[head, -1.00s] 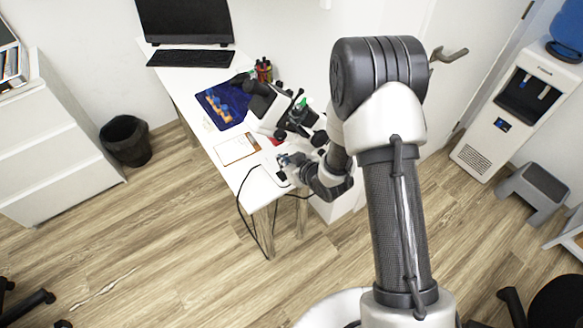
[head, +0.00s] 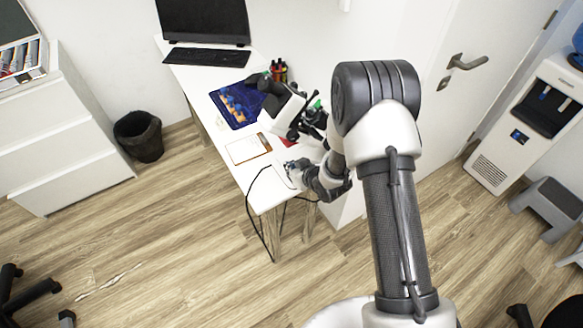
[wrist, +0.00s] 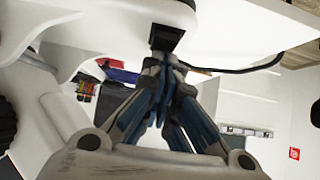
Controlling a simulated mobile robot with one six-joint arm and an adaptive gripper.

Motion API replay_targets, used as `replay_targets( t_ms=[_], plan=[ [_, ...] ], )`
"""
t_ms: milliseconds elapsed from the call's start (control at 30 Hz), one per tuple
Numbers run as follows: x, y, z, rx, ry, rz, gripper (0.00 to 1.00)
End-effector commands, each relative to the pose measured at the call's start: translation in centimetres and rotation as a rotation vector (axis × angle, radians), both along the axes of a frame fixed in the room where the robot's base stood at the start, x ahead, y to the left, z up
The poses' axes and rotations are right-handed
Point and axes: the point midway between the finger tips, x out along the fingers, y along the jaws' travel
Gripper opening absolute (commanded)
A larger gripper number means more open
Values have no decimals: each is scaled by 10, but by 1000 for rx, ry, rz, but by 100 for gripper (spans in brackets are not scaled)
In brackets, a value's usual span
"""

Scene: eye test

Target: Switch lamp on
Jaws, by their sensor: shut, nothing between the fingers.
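A white and black microscope (head: 284,108) stands on the white desk (head: 222,139); no separate lamp can be made out. In the wrist view a white body (wrist: 110,22) fills the top, with a small black switch-like block (wrist: 167,38) on it. My gripper (wrist: 165,64) is shut and empty, its fingertips right below that block in the picture. I cannot tell whether they touch it, nor which way the switch is set. In the head view my gripper (head: 292,168) is small, at the desk's near right end beside the microscope.
A black cable (wrist: 240,69) runs from near the block to the right. On the desk are a blue mat (head: 234,118), a clipboard (head: 248,148), a pen holder (head: 279,72), a keyboard (head: 206,57) and a monitor (head: 203,20). A bin (head: 139,136) stands left on open floor.

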Motion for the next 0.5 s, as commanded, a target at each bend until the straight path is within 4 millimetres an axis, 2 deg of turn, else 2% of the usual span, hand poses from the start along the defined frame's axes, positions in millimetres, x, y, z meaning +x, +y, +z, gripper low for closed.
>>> replay_targets(
  t_ms=[500],
  plan=[
    [-6, -5, -2, -12, 19, -2, 0]
  ],
)
